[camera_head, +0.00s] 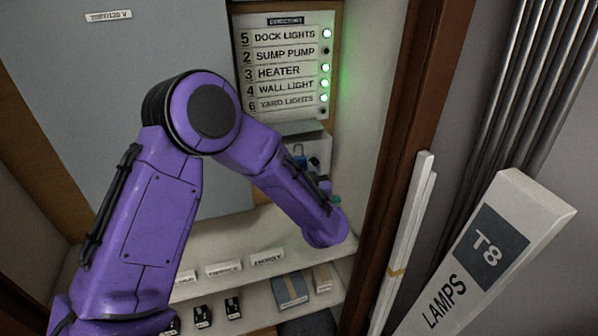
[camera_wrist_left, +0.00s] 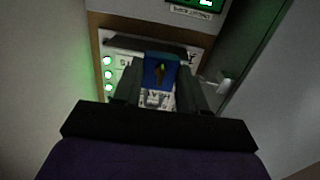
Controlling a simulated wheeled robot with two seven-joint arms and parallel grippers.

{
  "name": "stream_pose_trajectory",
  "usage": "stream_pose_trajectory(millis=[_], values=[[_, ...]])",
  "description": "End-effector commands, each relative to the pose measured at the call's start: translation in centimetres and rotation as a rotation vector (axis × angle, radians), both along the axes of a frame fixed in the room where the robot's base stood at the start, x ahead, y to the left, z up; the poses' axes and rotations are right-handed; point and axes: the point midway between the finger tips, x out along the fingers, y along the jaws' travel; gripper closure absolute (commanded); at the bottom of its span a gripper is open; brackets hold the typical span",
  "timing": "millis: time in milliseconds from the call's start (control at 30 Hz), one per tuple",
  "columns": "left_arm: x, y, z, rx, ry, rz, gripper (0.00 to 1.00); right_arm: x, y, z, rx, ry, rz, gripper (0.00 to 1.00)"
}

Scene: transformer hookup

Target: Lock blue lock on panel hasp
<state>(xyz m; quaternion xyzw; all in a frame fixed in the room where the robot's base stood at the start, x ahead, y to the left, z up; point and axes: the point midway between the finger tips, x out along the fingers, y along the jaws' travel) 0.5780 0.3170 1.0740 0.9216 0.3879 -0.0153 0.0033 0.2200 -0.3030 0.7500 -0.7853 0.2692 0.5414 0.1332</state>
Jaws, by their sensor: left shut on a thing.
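A blue lock (camera_wrist_left: 158,70) is between the two dark fingers of my left gripper (camera_wrist_left: 158,82) in the wrist view. The gripper is shut on it, and a brownish keyhole-like mark shows on its face. In the head view my purple left arm reaches into the cabinet and hides most of the gripper; a small blue patch (camera_head: 299,149) shows beside the forearm. The large grey panel door (camera_head: 95,100) is at the left. I cannot make out the hasp, or whether the lock touches it. My right gripper is not in view.
A directory board (camera_head: 285,65) with green lights is above the forearm. Labelled shelves (camera_head: 240,250) with small boxes lie below. A brown door post (camera_head: 410,120) and a "LAMPS T8" box (camera_head: 480,260) stand at the right.

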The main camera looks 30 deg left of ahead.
Motion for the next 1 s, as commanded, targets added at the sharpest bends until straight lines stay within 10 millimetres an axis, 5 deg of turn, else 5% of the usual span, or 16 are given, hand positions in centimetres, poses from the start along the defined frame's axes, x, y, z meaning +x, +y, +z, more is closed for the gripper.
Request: stream_pose_trajectory(millis=[533,1000], values=[[-1.2,0.7,0.2,0.023,-0.023,0.073,0.95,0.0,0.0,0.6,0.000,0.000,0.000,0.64],[0.9,3.2,0.0,0.020,-0.026,0.076,0.95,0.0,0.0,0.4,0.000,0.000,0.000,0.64]])
